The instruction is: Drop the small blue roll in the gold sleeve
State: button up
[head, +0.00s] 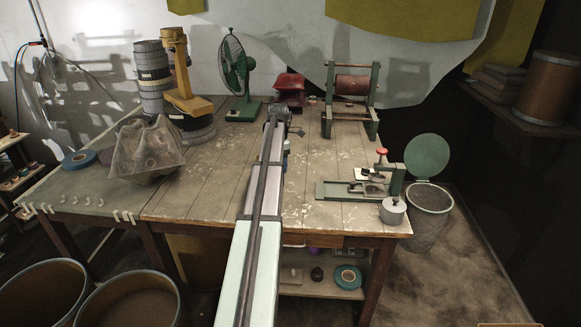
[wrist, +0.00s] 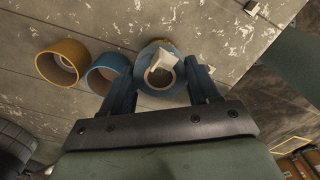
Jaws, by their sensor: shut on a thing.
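The gold sleeve (wrist: 71,45), an upright open ring, stands on the table at the upper left of the wrist view. A blue sleeve (wrist: 94,73) of like shape stands just right of it. My gripper (wrist: 162,74) is shut on the small blue roll (wrist: 147,52), which has a brown core and a pale flap across it. The roll is right of both sleeves, beside the blue one. Its height above the table is hard to tell. In the head view, my arm hides the gold sleeve and most of the gripper.
A winding frame (head: 350,100), fan (head: 238,70) and red object (head: 289,86) stand at the back. A crumpled sack (head: 147,150) lies left. Bare boards (head: 205,185) lie left of my arm.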

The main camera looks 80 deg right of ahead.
jog(key=w+d, duration=0.4)
jog(key=d, duration=0.3)
jog(key=w+d, duration=0.5)
jog(key=d, duration=0.3)
jog(key=shift+r+m, duration=0.35)
jog(key=shift+m, duration=0.05)
jog(key=shift+f, duration=0.2)
jog(key=shift+f, duration=2)
jog(key=o, duration=1.3)
